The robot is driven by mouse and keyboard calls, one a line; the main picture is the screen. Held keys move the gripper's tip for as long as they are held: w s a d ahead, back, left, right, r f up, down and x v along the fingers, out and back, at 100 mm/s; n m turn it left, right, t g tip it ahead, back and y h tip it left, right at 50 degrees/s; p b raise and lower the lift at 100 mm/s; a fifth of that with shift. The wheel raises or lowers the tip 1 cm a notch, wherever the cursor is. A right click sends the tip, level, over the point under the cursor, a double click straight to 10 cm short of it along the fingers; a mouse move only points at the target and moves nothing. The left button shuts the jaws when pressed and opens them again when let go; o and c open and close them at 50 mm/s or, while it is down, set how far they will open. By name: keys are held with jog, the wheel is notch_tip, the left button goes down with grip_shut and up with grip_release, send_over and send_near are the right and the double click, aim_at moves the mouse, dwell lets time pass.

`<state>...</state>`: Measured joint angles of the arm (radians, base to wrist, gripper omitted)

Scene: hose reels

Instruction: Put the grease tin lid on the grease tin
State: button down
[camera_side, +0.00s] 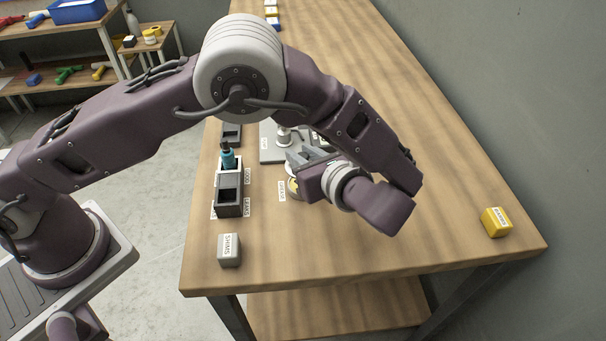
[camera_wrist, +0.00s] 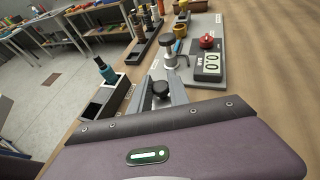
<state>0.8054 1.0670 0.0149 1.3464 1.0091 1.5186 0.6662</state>
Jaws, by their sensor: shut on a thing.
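My gripper (camera_side: 299,157) reaches over the bench, partly hidden by my own wrist in the side view. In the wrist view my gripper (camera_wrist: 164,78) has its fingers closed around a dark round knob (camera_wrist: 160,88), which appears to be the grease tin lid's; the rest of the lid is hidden. A round tin with a yellowish inside (camera_side: 293,188), probably the grease tin, stands just below my gripper beside a small white label (camera_side: 282,190). My gripper hides much of it. I cannot tell whether the lid touches the tin.
A dark tray (camera_side: 229,194) with a teal-topped bottle (camera_side: 227,156) stands to the left. A grey plate with a clamp-like fixture (camera_side: 284,137) lies behind my gripper. A grey SHIMS box (camera_side: 229,250) and a yellow box (camera_side: 496,222) stand nearer the front.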

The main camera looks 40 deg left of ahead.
jog(key=shift+f, duration=2.3)
jog(key=shift+f, duration=0.1)
jog(key=c, duration=1.2)
grip_release()
jog(key=shift+c, duration=0.2)
